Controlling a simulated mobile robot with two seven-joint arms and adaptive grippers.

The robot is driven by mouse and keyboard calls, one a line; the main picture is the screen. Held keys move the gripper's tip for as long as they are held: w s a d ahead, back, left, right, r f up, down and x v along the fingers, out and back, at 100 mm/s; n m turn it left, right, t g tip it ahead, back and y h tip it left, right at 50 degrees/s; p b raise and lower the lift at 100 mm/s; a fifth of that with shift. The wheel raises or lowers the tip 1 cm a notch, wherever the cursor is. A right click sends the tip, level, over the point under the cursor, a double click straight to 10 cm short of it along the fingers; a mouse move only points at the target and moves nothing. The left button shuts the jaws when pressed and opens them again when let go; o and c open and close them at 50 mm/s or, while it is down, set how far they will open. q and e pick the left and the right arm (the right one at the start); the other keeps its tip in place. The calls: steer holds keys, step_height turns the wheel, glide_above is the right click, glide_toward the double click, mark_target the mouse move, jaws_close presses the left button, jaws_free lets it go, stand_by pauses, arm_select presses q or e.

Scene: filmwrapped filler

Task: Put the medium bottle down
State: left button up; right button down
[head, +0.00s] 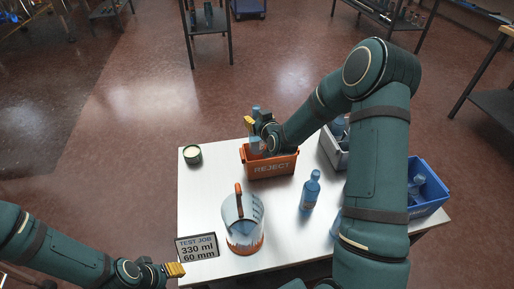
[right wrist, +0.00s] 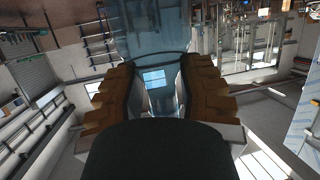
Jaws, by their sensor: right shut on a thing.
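My right gripper (head: 257,124) is above the orange bin marked REJECT (head: 270,168) at the back of the white table. It is shut on a translucent blue bottle (head: 255,146). The bottle also shows between the jaws in the right wrist view (right wrist: 155,85). The bottle's lower end is over or inside the bin; I cannot tell which. Another blue bottle (head: 310,192) stands upright on the table. A further bluish bottle (head: 336,224) is mostly hidden by my right arm. My left gripper (head: 174,269) is empty at the front left; its jaw opening is unclear.
A jug with an orange handle (head: 243,222) stands mid-table behind a sign reading TEST JOB 330 ml 60 mm (head: 197,247). A green cup (head: 193,155) is at the back left. A grey crate (head: 334,152) and a blue crate (head: 434,192) hold bottles at right.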

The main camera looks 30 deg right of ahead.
mark_target(260, 145)
step_height(260, 145, down, 11)
steer(key=shift+f+b, duration=0.1)
steer(key=shift+b, duration=0.9)
steer(key=c, duration=0.6)
jaws_free()
steer(key=p+v, duration=0.2)
steer(key=v, duration=1)
